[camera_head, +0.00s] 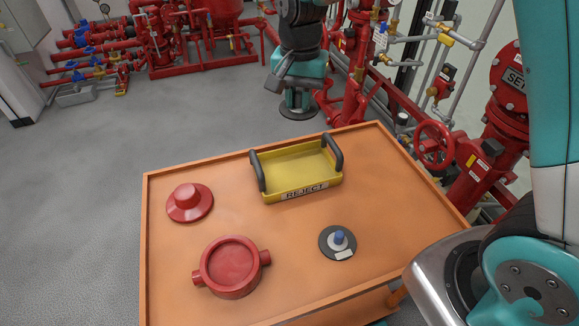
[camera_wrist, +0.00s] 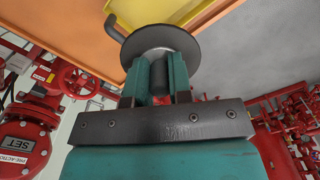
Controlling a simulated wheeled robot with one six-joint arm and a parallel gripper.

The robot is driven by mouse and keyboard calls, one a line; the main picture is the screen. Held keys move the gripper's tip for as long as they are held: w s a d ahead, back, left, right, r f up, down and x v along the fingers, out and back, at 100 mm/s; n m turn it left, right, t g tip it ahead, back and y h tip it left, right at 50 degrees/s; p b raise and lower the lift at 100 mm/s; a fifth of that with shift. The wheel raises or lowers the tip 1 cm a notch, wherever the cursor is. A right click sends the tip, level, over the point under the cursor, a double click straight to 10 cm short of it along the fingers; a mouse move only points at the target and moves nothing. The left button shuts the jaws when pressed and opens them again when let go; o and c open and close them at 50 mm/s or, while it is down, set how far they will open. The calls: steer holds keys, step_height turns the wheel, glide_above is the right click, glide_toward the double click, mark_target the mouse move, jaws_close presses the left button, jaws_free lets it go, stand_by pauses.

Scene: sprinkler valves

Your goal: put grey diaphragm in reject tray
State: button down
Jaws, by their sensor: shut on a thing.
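My gripper (camera_head: 297,90) is high in the head view, beyond the far edge of the table. It is shut on the stem of the grey diaphragm (camera_head: 298,108), a dark disc that hangs flat below it. In the wrist view the fingers (camera_wrist: 160,75) grip a dark stem, and the disc (camera_wrist: 160,38) spans their tips. The yellow reject tray (camera_head: 298,169) stands on the orange table, labelled REJECT, with a dark handle at each end. It looks empty. The held disc is apart from the tray, behind it in the head view.
The orange table (camera_head: 215,240) also holds a red flanged cap (camera_head: 189,202), a round red valve body (camera_head: 230,267) and another dark diaphragm with a blue stem (camera_head: 338,238) and white tag. Red pipes and a handwheel (camera_head: 434,145) crowd the table's right side. Floor at left is clear.

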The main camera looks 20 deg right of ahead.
mark_target(295, 173)
steer(key=shift+w+a+f, duration=0.1)
steer(key=shift+f, duration=0.35)
step_height(295, 173, down, 19)
steer(key=shift+r+p, duration=0.2)
steer(key=shift+p, duration=0.65)
steer(key=shift+f, duration=0.15)
steer(key=c, duration=1)
jaws_free()
steer(key=shift+c, duration=0.2)
